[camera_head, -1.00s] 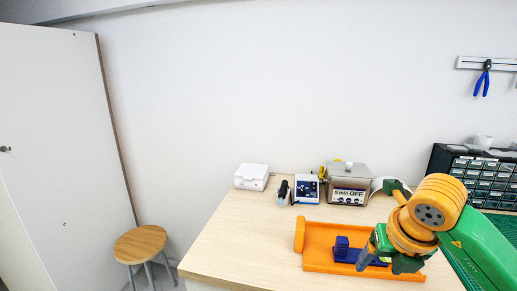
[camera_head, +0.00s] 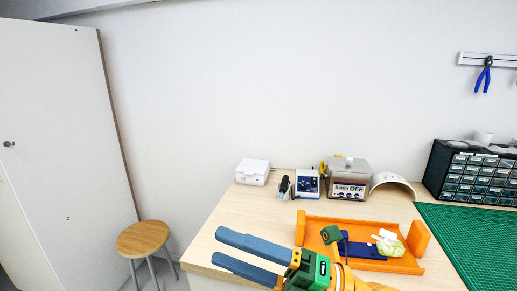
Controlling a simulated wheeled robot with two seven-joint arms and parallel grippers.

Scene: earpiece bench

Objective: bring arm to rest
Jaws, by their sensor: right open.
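My right gripper (camera_head: 234,254) reaches in from the lower right, its two blue-grey fingers pointing left. The fingers are apart with nothing between them. It hovers in front of the orange tray (camera_head: 313,236), over the front left part of the bench (camera_head: 208,250). My left gripper does not show. In the tray lie a dark blue block (camera_head: 362,250), a small dark green piece (camera_head: 331,234) and a white and light green piece (camera_head: 388,243).
At the back stand a white box (camera_head: 253,172), a small device with a screen (camera_head: 307,184), a clear-topped box (camera_head: 348,182) and a white arch (camera_head: 393,180). A drawer cabinet (camera_head: 474,177) and green mat (camera_head: 460,245) are right. A stool (camera_head: 142,239) stands left of the bench.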

